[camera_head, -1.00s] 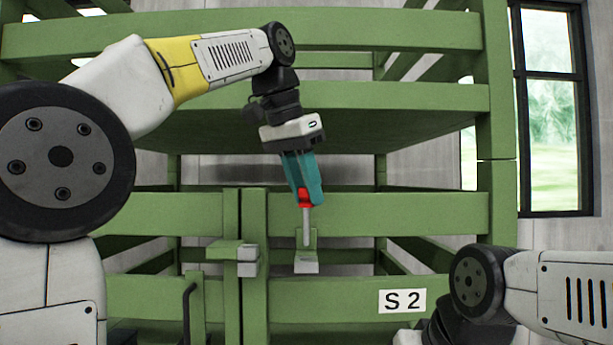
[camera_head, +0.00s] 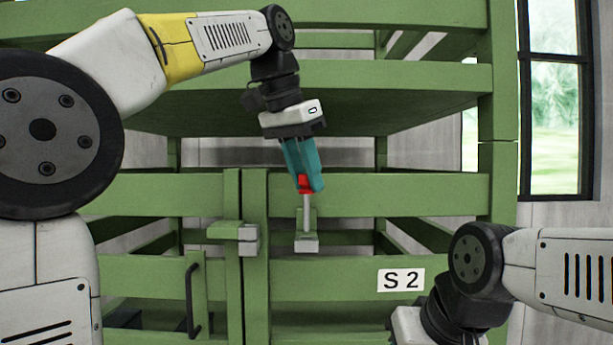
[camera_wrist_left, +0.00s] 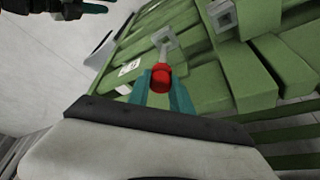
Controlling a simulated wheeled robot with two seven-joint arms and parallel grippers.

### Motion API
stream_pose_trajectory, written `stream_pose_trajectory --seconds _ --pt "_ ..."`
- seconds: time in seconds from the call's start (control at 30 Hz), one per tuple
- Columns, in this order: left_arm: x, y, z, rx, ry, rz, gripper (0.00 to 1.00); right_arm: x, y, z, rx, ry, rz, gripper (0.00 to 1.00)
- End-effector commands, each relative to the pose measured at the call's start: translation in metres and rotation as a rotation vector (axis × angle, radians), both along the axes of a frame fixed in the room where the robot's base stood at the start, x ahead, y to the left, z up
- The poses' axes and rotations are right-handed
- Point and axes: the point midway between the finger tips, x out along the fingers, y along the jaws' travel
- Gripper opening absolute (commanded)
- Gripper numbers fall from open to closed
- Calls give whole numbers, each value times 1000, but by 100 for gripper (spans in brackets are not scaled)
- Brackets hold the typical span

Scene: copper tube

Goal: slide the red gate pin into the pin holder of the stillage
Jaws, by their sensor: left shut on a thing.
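The gate pin has a red head (camera_head: 305,184) and a thin grey shaft (camera_head: 306,215). My left gripper (camera_head: 304,178), with teal fingers, is shut on the red head and holds the pin nearly upright, shaft down. The shaft's lower end is at the small grey pin holder (camera_head: 307,245) on the green stillage (camera_head: 400,195); I cannot tell whether it is inside or just in front. The left wrist view shows the red head (camera_wrist_left: 161,77) between the fingers, with the shaft running to a grey plate. My right gripper's teal fingers (camera_wrist_left: 92,8) show partly at that view's top left.
A grey latch block (camera_head: 248,240) sits left of the pin holder, beside two green uprights. A dark handle (camera_head: 192,300) stands at lower left. An S 2 sign (camera_head: 401,280) is on the lower rail. My right arm fills the lower right.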

Motion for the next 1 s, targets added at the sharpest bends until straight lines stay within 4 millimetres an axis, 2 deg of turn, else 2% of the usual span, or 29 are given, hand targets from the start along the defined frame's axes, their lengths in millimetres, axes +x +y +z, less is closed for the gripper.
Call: stream_pose_trajectory --seconds 0.63,1.0 --pt "0 0 0 0 0 0 0 0 0 0 0 0 0 36" --pt "0 0 -8 0 -2 -1 0 0 0 0 0 0 0 36"
